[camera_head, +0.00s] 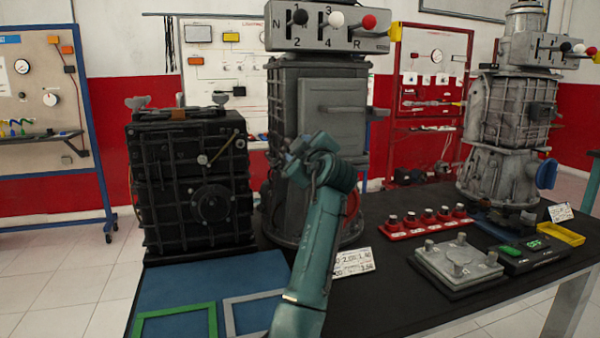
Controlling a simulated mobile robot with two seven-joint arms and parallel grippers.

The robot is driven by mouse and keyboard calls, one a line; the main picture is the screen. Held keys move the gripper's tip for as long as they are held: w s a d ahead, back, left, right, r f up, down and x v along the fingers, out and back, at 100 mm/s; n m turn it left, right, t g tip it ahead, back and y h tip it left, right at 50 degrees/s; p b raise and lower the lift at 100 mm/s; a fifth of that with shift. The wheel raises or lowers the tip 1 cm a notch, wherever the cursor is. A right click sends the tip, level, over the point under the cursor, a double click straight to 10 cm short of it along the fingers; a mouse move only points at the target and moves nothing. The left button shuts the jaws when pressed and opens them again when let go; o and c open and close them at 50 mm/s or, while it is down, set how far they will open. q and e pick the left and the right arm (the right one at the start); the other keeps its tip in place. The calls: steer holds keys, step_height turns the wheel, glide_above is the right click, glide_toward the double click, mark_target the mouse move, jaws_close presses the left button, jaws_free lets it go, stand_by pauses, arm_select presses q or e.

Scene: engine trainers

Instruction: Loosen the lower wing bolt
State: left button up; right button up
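A black ribbed housing (190,185) stands on the table at the left. A pale wing-shaped bolt (137,102) stands on its top left, and a darker wing-shaped one (220,98) on its top right, slightly apart from the grey unit. I cannot tell which is the lower wing bolt. My other gripper is out of view.
A blue mat (180,285) with green (208,312) and grey frames lies front left. To the right are a red tray of knobs (425,222), a grey plate with posts (458,262), a yellow tray (561,233) and a second gearbox (505,120). A label card (353,262) lies nearby.

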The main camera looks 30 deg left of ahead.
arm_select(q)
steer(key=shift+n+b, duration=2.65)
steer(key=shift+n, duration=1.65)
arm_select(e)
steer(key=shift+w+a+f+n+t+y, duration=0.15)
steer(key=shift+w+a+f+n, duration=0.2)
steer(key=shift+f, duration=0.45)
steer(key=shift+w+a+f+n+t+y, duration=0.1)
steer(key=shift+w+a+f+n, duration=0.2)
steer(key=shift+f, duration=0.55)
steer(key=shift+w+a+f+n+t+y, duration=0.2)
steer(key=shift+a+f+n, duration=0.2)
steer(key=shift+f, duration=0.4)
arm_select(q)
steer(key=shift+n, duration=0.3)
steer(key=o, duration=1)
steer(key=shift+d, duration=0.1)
